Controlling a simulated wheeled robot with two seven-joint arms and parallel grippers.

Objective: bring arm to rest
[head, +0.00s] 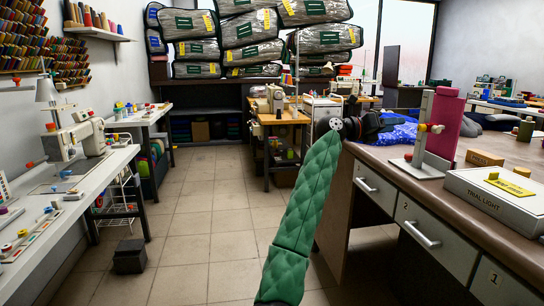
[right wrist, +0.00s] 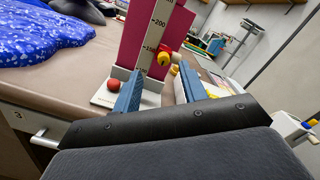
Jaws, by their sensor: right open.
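My right arm comes up from the bottom middle of the head view in a green quilted sleeve. Its dark right gripper (head: 378,122) is at the front left edge of the wooden-topped counter (head: 450,184), near the blue speckled fabric (head: 398,133). In the right wrist view my right gripper (right wrist: 161,90) shows two blue fingers spread apart, with nothing seen held between them. Beyond the fingers stands a measuring stand (right wrist: 155,45) with a numbered scale and a magenta panel; it also shows in the head view (head: 427,140). My left gripper is not in view.
A white TRIAL LIGHT box (head: 495,200) lies on the counter, right of the stand. A sewing table (head: 80,175) runs along the left. Bagged comforters (head: 250,55) are stacked at the back. The tiled floor (head: 200,210) is mostly clear, except a small dark block (head: 130,257).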

